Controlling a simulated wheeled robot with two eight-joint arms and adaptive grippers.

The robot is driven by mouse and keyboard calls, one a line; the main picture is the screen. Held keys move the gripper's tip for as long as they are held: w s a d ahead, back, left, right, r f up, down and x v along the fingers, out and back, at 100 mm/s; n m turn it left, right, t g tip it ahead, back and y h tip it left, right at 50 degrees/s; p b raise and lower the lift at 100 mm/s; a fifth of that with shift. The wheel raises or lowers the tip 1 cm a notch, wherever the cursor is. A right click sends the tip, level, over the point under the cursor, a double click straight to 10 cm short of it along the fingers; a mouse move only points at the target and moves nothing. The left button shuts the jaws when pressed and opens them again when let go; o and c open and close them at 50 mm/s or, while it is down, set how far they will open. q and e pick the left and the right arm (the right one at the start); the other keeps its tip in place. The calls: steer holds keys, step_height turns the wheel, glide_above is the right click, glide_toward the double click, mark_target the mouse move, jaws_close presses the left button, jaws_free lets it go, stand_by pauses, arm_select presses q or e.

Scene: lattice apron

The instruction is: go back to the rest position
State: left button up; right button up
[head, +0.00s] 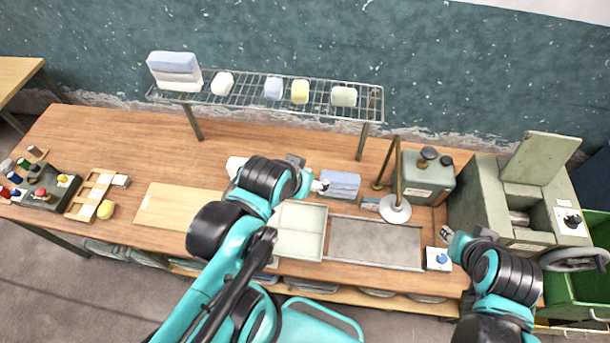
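My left arm reaches up over the middle of the workbench (150,140). My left gripper (320,186) is at the left end of a stack of blue-grey and white blocks (340,184). Its fingers are small and partly hidden, so I cannot tell whether it is open or touches the stack. My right gripper (446,234) is over the right part of the bench, just above a white pad with a blue knob (437,260). Its fingers are too small to tell open from shut.
A pale divided tray (312,235) and a grey metal tray (375,243) lie between the arms. A wire rack (240,88) with several blocks stands behind. A round-based stand (395,210), a green-grey canister (428,178) and a large machine (485,200) crowd the right.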

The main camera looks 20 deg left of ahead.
step_height(320, 180, down, 32)
steer(key=b, duration=3.1)
steer(key=shift+b, duration=0.35)
